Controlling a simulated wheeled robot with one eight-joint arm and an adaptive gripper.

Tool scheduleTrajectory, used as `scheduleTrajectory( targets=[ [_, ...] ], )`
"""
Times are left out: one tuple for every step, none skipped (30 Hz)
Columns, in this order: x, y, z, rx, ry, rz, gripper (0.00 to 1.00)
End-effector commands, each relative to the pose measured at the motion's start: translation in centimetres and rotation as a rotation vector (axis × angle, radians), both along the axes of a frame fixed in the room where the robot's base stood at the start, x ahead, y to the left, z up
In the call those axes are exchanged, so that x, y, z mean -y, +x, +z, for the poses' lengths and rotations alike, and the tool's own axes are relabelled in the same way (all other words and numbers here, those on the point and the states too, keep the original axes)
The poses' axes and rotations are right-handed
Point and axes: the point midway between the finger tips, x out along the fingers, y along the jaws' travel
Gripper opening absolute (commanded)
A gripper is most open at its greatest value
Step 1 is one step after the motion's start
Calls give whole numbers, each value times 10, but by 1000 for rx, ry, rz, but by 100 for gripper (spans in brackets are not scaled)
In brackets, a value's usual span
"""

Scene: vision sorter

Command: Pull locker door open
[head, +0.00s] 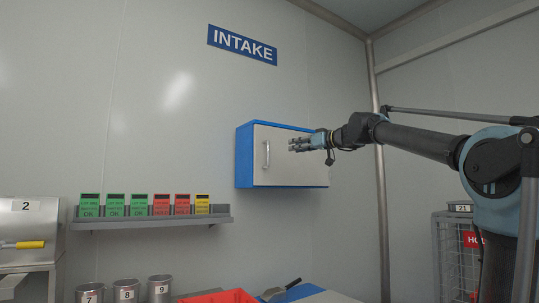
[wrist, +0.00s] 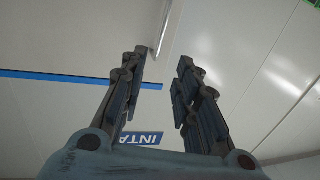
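The locker (head: 244,158) is a blue wall box with a white door (head: 290,172), which looks closed. A vertical metal bar handle (head: 266,154) sits near the door's left edge. My gripper (head: 294,146) is in front of the door, to the right of the handle in the head view. In the wrist view my gripper (wrist: 162,60) is open, its two fingers apart with nothing between them. There the handle (wrist: 163,32) lies just beyond the fingertips, roughly in line with the gap. I see no contact with it.
A blue INTAKE sign (head: 242,45) is on the wall above the locker. A grey shelf (head: 150,220) with several coloured cards is at the lower left. Below are numbered metal cups (head: 125,292) and a red tray (head: 222,298). A wire cage (head: 456,260) stands at right.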

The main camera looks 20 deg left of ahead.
Motion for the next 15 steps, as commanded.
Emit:
scheduleTrajectory(
  targets=[
    [-3, 2, 1, 1, 2, 0, 29],
    [-5, 3, 1, 1, 3, 0, 29],
    [-9, 5, 1, 1, 3, 0, 29],
    [-12, 7, 1, 1, 3, 0, 29],
    [-16, 9, 1, 1, 2, 1, 29],
    [-22, 11, 1, 1, 2, 2, 29],
    [-26, 14, 1, 1, 2, 2, 29],
    [-30, 17, 1, 1, 2, 1, 29],
    [-36, 20, 1, 1, 2, 1, 29],
    [-41, 22, 1, 1, 2, 2, 29],
    [-46, 25, 1, 0, 1, 3, 29],
    [-52, 28, 1, 0, 1, 2, 29],
    [-56, 31, 1, 0, 1, 1, 29],
    [-61, 33, 1, 0, 1, 2, 29],
    [-67, 36, 1, 0, 1, 3, 29]
  ],
)
